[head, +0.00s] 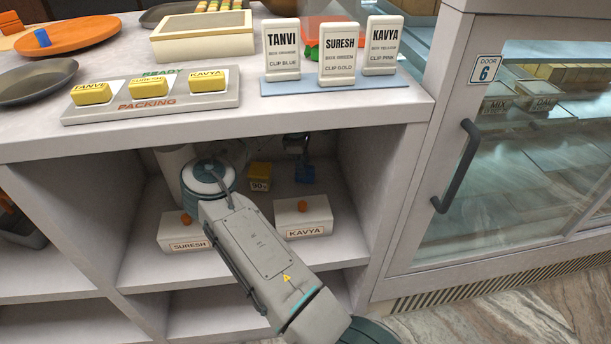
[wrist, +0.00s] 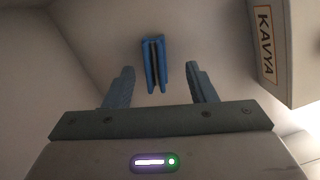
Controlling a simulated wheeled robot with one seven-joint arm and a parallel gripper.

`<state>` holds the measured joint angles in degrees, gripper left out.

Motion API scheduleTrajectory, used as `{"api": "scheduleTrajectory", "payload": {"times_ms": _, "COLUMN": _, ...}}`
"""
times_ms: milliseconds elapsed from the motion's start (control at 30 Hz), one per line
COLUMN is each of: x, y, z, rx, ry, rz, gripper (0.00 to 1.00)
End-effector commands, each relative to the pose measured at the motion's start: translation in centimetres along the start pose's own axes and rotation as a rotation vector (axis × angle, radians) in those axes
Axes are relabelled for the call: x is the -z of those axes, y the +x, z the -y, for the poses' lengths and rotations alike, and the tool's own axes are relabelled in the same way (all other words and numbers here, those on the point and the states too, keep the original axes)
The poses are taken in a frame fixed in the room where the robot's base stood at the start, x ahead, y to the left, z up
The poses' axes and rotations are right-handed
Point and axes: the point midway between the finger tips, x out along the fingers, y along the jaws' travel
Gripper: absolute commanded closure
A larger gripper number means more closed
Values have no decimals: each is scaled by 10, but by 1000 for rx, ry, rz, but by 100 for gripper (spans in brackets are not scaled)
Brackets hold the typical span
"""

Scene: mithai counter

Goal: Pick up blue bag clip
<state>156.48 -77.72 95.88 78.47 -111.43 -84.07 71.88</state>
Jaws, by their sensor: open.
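The blue bag clip (head: 305,173) is on the shelf floor inside the open counter, behind the KAVYA box. In the wrist view the clip (wrist: 155,66) appears as two narrow blue strips side by side, centred between my fingers. My gripper (wrist: 160,80) is open, with one blue-grey finger on each side of the clip and a visible gap on both sides. I cannot tell whether the fingertips reach down to the clip's depth. In the head view my arm reaches into the compartment and hides part of it; the gripper is small and dark there.
The white KAVYA box (head: 303,217) stands close by, at the right in the wrist view. A white SURESH box (head: 182,232) and a small yellow box (head: 260,175) share the shelf. The counter top (head: 340,112) overhangs it. Name cards and a packing board (head: 165,108) stand above.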

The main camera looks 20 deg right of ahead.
Motion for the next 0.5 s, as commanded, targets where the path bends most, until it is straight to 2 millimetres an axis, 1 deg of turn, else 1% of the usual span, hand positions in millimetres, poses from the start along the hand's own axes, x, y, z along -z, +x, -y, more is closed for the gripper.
{"api": "scheduleTrajectory", "payload": {"times_ms": 200, "x": -1, "y": 34, "z": -6, "rx": 1, "ry": 0, "rz": -2, "gripper": 49}}
{"api": "scheduleTrajectory", "payload": {"times_ms": 300, "x": -1, "y": 45, "z": -6, "rx": 0, "ry": 0, "rz": -1, "gripper": 49}}
{"api": "scheduleTrajectory", "payload": {"times_ms": 500, "x": -1, "y": 47, "z": -5, "rx": 0, "ry": -1, "rz": -1, "gripper": 49}}
